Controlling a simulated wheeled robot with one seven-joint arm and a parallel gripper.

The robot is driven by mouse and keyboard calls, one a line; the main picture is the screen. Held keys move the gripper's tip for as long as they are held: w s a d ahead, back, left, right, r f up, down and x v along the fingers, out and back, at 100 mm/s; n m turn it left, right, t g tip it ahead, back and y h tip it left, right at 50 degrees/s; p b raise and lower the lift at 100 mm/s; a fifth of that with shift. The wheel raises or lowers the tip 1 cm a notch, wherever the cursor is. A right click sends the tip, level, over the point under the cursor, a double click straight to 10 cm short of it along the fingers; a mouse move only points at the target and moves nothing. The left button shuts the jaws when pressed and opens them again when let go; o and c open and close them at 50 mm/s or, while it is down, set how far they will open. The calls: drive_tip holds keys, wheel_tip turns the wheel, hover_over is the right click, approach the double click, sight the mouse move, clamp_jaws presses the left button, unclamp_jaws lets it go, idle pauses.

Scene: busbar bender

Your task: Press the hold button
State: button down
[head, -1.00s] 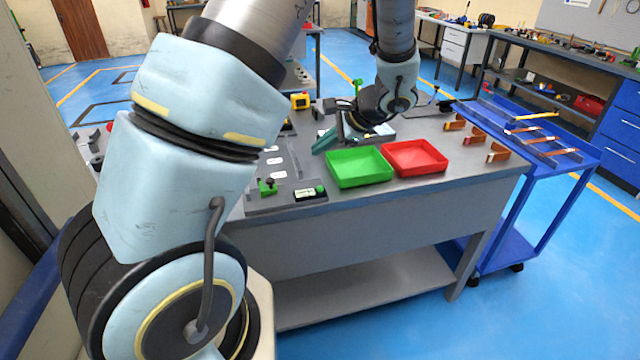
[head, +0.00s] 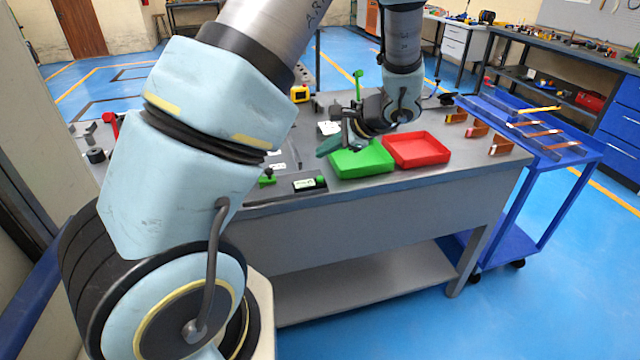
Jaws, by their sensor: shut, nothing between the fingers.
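A small dark box with a white label (head: 304,185) lies near the front edge of the grey bench, left of the green tray. A round green button (head: 320,181) sits at its right end. The label is too small to read, so I cannot tell if this is the hold button. Another small green part (head: 267,176) stands just left of the box. My gripper (head: 327,148) is shut and empty, its greenish fingers pointing left. In the picture it is above the button, at the back left corner of the green tray, and apart from the button.
The green tray (head: 349,172) and red tray (head: 420,162) stand side by side on the bench (head: 405,184). Copper-coloured bent pieces (head: 475,131) stand at its right. A green-knobbed lever (head: 358,88) rises behind my gripper. A blue cart (head: 585,157) stands at the right.

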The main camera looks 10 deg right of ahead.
drive_tip(key=b, duration=0.3)
hover_over(325, 182)
drive_tip(key=shift+f, duration=2.2)
drive_tip(key=shift+f, duration=0.1)
drive_tip(key=shift+f, duration=0.3)
drive_tip(key=shift+f+b, duration=0.5)
drive_tip(key=shift+b, duration=0.2)
idle(0.5)
drive_tip(key=shift+r+p, duration=0.6)
drive_tip(key=shift+r, duration=0.35)
wheel_tip(325, 182, up, 5)
drive_tip(key=p, duration=0.3)
